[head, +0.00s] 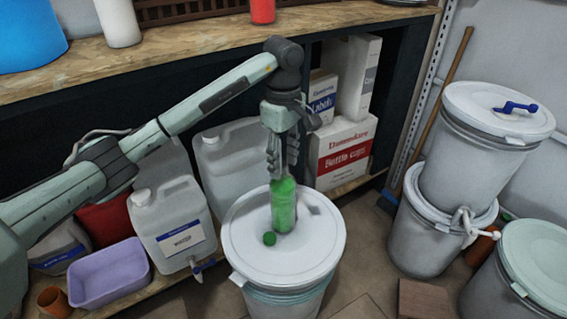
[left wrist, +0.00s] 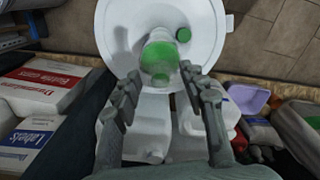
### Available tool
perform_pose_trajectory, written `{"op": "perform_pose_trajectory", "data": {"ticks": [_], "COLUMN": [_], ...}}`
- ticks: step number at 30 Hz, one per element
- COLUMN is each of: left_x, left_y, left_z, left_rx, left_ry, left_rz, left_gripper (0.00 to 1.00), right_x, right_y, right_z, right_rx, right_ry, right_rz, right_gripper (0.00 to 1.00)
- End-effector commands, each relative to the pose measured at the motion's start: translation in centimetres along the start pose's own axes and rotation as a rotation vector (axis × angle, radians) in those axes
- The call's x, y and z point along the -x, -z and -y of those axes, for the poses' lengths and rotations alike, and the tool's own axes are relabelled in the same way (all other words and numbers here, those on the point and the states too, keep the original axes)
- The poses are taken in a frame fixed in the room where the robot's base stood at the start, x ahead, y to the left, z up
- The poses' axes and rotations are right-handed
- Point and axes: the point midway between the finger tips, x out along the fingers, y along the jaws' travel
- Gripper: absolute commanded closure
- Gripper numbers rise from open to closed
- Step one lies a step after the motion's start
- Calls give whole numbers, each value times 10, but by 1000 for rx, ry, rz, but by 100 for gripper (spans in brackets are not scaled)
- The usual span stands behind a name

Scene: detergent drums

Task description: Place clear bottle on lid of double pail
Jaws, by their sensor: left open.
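A clear bottle with green colour in it (head: 284,210) stands upright on the white lid (head: 245,222) of the front pail. It also shows in the left wrist view (left wrist: 160,55), over the same lid (left wrist: 120,22). A small round green cap (head: 269,239) lies on the lid beside the bottle. My left gripper (head: 282,176) is open, pointing down at the top of the bottle. In the left wrist view its fingers (left wrist: 160,78) are spread on either side of the bottle's top, with gaps showing. My right gripper is in neither view.
Stacked pails (head: 470,160) stand at the right, the upper lid carrying a blue handle. Another pail with a pale green lid (head: 540,262) is at the lower right. White jugs (head: 172,225), a lilac tub (head: 110,275) and a bottle-caps box (head: 343,150) fill the low shelf.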

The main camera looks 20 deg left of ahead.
Motion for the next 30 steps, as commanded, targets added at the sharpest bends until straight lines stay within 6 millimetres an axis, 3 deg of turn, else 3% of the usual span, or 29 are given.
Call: {"op": "perform_pose_trajectory", "data": {"ticks": [10,15,20,30], "left_x": [77,101,109,110], "left_y": [1,1,0,0], "left_z": [-1,-1,0,0], "left_rx": [0,0,1,0], "left_ry": [-5,-3,-1,0], "left_rz": [-3,-2,0,0], "left_gripper": [58,58,58,58], "right_x": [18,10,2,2], "right_y": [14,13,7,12], "right_z": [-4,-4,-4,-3], "right_rx": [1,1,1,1], "right_ry": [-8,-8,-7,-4], "right_rz": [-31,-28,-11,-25], "right_gripper": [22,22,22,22]}}
